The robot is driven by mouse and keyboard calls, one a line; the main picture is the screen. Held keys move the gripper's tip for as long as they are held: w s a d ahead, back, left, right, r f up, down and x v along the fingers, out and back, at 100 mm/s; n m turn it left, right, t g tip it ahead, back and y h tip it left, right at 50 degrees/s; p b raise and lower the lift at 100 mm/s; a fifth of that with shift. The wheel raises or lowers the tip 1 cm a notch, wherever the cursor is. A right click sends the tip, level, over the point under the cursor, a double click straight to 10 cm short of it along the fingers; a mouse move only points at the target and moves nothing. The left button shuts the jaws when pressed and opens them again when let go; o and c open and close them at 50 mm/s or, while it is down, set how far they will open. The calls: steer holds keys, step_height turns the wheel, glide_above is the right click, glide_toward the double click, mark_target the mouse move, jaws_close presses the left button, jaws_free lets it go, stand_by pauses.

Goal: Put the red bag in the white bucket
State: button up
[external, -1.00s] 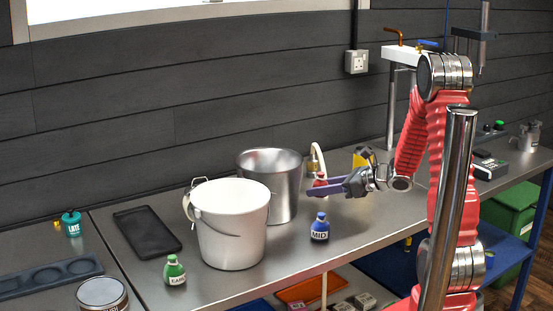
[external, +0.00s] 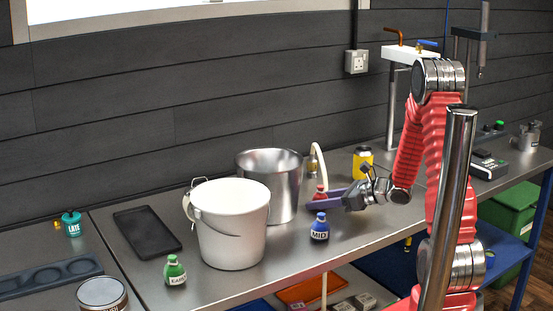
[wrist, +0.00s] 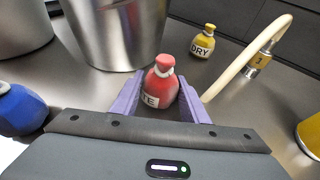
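The red bag (wrist: 160,88) stands upright on the steel bench between the two purple fingers of my gripper (wrist: 158,100) in the wrist view. The fingers are apart, with the bag between them; a gap shows at its right side. In the external view the red bag (external: 319,193) shows just beyond my gripper (external: 335,200), partly hidden by it. My gripper is low, close to the bench top. The white bucket (external: 232,235) stands upright at the front of the bench, left of my gripper, with its handle at its left side.
A steel pot (external: 283,180) stands behind the bucket, close to the red bag. A blue bag (external: 319,230) stands in front of my gripper, a green bag (external: 174,270) left of the bucket. A yellow bag (wrist: 203,42) and a pale hose (wrist: 250,58) are behind the red bag.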

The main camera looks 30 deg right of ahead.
steer(key=o, duration=0.4)
steer(key=shift+c, duration=0.2)
steer(key=shift+r, duration=0.2)
steer(key=v, duration=1.2)
steer(key=shift+f, duration=0.1)
steer(key=shift+a, duration=0.15)
